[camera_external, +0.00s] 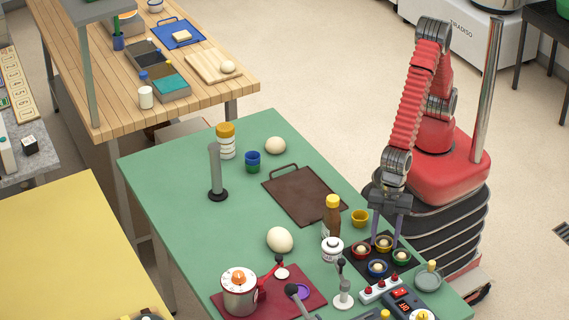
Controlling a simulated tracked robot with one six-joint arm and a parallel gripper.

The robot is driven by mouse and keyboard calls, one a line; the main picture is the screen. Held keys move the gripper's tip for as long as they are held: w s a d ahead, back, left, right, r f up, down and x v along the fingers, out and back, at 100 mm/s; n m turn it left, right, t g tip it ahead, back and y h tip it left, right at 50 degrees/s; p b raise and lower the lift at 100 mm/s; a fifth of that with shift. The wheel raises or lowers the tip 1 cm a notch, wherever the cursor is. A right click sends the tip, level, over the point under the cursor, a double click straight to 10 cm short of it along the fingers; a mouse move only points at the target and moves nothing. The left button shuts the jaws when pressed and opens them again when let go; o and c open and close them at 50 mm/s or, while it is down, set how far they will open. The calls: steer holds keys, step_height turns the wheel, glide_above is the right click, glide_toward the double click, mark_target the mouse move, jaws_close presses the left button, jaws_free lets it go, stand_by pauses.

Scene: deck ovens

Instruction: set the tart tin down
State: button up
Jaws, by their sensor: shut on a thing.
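My gripper (385,238) points straight down at the right side of the green table. Its two fingers are shut on a brownish-yellow tart tin (383,244) with a pale filling, one finger on each side. The tin is at or just above a dark tray (352,263); I cannot tell whether it touches. Close around it are a red tin (361,251), a blue tin (377,269) and a green tin (401,257), each with pale filling. An empty-looking yellow tin (360,218) stands just behind the dark tray.
A brown bottle (332,217) with a yellow cap and a white jar (332,250) stand left of the tins. A control box (402,299) and a grey dish (428,276) are in front. A brown board (304,195) lies behind.

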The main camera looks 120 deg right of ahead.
mark_target(383, 245)
step_height(383, 245, up, 10)
stand_by(0.5)
stand_by(0.7)
